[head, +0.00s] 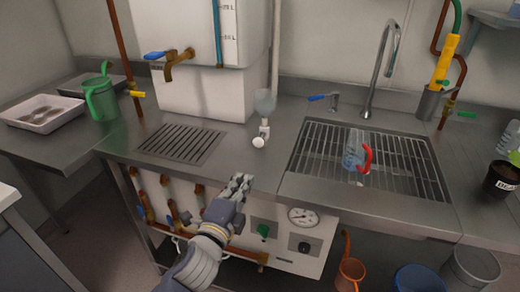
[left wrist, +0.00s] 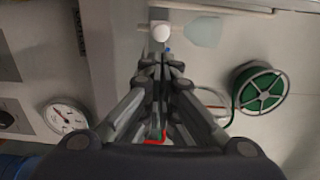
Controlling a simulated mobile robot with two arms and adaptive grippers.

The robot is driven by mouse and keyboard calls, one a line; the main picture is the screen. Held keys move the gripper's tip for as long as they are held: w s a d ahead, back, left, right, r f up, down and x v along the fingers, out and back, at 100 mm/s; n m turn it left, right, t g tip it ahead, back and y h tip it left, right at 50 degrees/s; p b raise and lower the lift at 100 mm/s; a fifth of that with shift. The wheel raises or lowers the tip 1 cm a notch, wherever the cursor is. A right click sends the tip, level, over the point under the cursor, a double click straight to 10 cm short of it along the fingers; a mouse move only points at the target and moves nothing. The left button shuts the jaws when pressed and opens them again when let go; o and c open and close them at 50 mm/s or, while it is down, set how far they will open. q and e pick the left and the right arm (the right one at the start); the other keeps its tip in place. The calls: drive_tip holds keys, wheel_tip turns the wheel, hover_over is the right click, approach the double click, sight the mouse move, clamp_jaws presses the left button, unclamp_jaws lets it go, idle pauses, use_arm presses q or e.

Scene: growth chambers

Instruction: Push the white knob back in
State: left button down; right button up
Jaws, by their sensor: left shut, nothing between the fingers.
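The white knob (head: 258,142) is a small round knob on the front of a little fixture near the counter's front edge. A translucent bluish vessel (head: 265,102) stands at the fixture's top. My left gripper (head: 241,183) is shut and empty, in front of the counter edge, below and slightly left of the knob. In the left wrist view the knob (left wrist: 161,33) lies just beyond my closed fingertips (left wrist: 161,60), nearly in line with them, with a gap between. How far the knob sticks out is hard to tell.
A sink with a wire grid (head: 310,165) and a clear jug with a red handle (head: 354,150) is to the right. A vented plate (head: 180,143) is to the left. Below hangs a panel with a gauge (head: 302,217) and a green knob (head: 263,231). A brass tap (head: 178,62) overhangs the counter.

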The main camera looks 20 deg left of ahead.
use_arm(q)
drive_tip(key=p, duration=0.1)
approach(262, 145)
drive_tip(key=w, duration=0.5)
drive_tip(key=shift+w+d, duration=0.15)
drive_tip(key=shift+w, duration=0.9)
